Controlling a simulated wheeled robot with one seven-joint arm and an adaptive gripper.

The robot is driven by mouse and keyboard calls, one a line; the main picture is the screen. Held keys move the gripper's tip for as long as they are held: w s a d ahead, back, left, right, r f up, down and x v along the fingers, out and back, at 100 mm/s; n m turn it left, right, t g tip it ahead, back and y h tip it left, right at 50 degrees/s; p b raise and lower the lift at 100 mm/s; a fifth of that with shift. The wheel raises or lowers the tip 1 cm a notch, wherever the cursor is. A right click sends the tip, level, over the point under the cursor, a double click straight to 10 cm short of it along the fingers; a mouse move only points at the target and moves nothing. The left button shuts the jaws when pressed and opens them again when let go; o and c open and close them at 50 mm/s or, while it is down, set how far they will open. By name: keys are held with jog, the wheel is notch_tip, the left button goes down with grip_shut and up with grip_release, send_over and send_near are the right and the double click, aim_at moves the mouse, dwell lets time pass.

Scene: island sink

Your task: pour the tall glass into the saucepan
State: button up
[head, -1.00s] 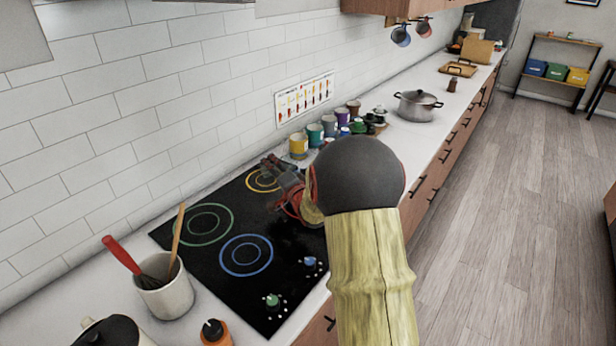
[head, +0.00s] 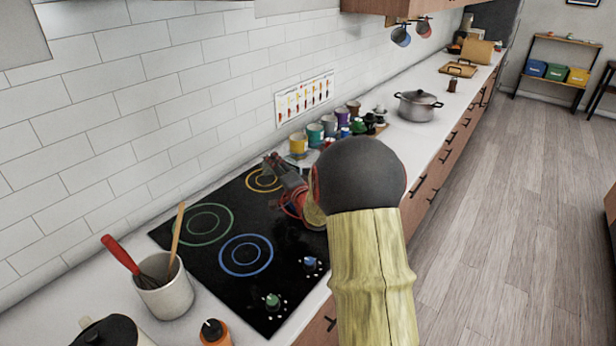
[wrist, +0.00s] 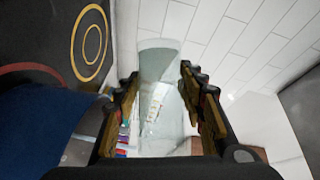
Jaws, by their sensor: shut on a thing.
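My gripper (wrist: 160,92) is shut on the tall clear glass (wrist: 160,62), which stands between its two fingers in the wrist view. The cooktop and tiled wall look strongly slanted there, so the glass appears tipped; whether anything runs out of it I cannot tell. A dark blue rounded shape (wrist: 40,130) fills the lower left of the wrist view over the red ring; it may be the saucepan. In the head view my gripper (head: 274,164) is above the back of the cooktop; my arm hides much of the area beyond, and the glass cannot be made out.
The black cooktop (head: 190,240) has coloured rings. A utensil crock (head: 168,290) and an orange bottle (head: 215,333) stand at the near end. Coloured canisters (head: 298,145) line the wall beyond. A lidded grey pot (head: 417,106) stands farther along the counter.

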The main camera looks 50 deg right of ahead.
jog(key=shift+s+d+f+m, duration=0.1)
jog(key=shift+s+d+m, duration=0.3)
jog(key=shift+m, duration=0.1)
jog(key=shift+s+d+r+m+t+b, duration=0.1)
jog(key=shift+r+m+t+b, duration=0.3)
jog(key=shift+r+m+t, duration=0.3)
dwell(0.7)
